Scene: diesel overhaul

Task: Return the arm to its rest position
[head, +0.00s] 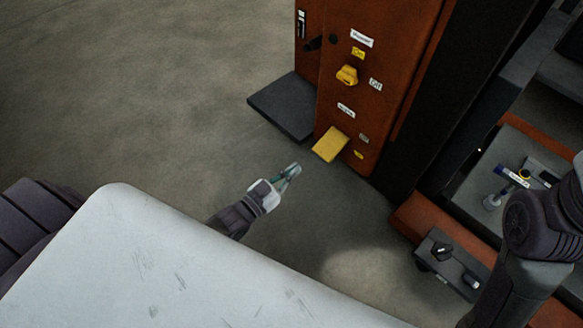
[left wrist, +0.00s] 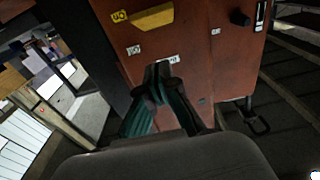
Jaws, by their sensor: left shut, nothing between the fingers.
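My left gripper (head: 292,171) is in the middle of the head view, in front of the orange cabinet and apart from it. Its fingers are shut with nothing between them. In the left wrist view its fingertips (left wrist: 160,75) meet in front of the cabinet's orange face. My left forearm is partly hidden behind my pale body cover in the head view. Part of my right arm (head: 540,220) shows at the right edge, but its gripper is not visible.
The orange cabinet (head: 395,60) carries a yellow knob (head: 347,75), a yellow lever (head: 331,145) and small labels. A dark plate (head: 285,106) sticks out at its left. A grey-topped bench (head: 515,150) with small items stands at right. Floor left is clear.

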